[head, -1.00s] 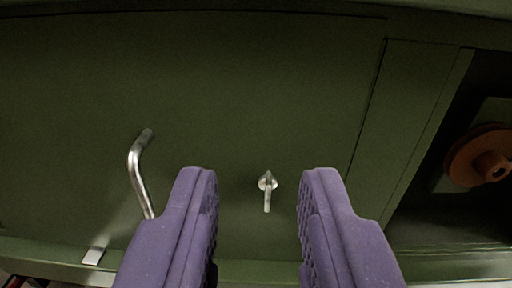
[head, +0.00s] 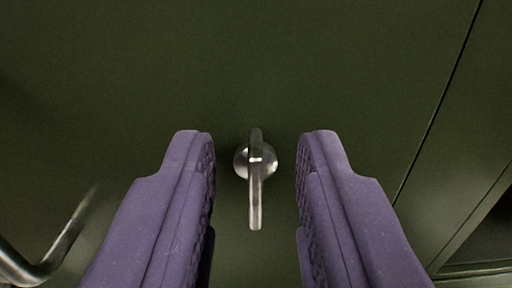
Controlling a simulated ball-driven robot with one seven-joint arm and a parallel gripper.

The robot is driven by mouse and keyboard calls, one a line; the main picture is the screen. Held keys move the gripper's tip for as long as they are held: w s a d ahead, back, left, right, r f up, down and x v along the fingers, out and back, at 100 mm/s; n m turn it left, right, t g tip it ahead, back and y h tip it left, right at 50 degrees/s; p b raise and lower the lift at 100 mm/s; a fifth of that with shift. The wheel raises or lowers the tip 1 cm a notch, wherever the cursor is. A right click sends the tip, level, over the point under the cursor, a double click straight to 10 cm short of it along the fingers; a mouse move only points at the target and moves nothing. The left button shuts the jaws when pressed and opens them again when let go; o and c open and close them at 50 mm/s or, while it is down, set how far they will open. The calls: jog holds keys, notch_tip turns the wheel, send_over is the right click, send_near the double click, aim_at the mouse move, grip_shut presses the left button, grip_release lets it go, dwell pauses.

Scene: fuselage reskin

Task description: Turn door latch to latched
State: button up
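The door latch (head: 256,190) is a small silver lever on a round base, mounted on a dark green door (head: 250,60). Its lever lies roughly up and down in the picture, with the longer end pointing down. My gripper (head: 256,155) is open, with one purple finger to the left of the latch and one to the right. There is a visible gap between each finger and the lever. I cannot tell how deep the fingertips reach toward the door.
A bent silver handle (head: 50,255) stands out from the door at the lower left. The door's right edge (head: 440,115) shows as a dark slanted seam, with a green frame beyond it and a dark opening at the lower right.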

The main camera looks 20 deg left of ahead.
grip_shut()
jog(key=shift+m+b, duration=0.3)
jog(key=shift+b, duration=0.1)
jog(key=m+b, duration=0.2)
jog(key=b, duration=0.1)
jog(key=shift+d+f+m, duration=0.2)
jog(key=shift+m, duration=0.1)
jog(key=m+b, duration=0.3)
jog(key=shift+d+m, duration=0.15)
jog(key=shift+m, duration=0.15)
jog(key=m+b, duration=0.4)
jog(key=m, duration=0.1)
jog(key=shift+w+d+f+b, duration=0.1)
jog(key=shift+d+f+b, duration=0.1)
jog(key=shift+b, duration=0.15)
jog(key=m+b, duration=0.3)
jog(key=m, duration=0.3)
jog(key=shift+f, duration=0.15)
jog(key=shift+b, duration=0.3)
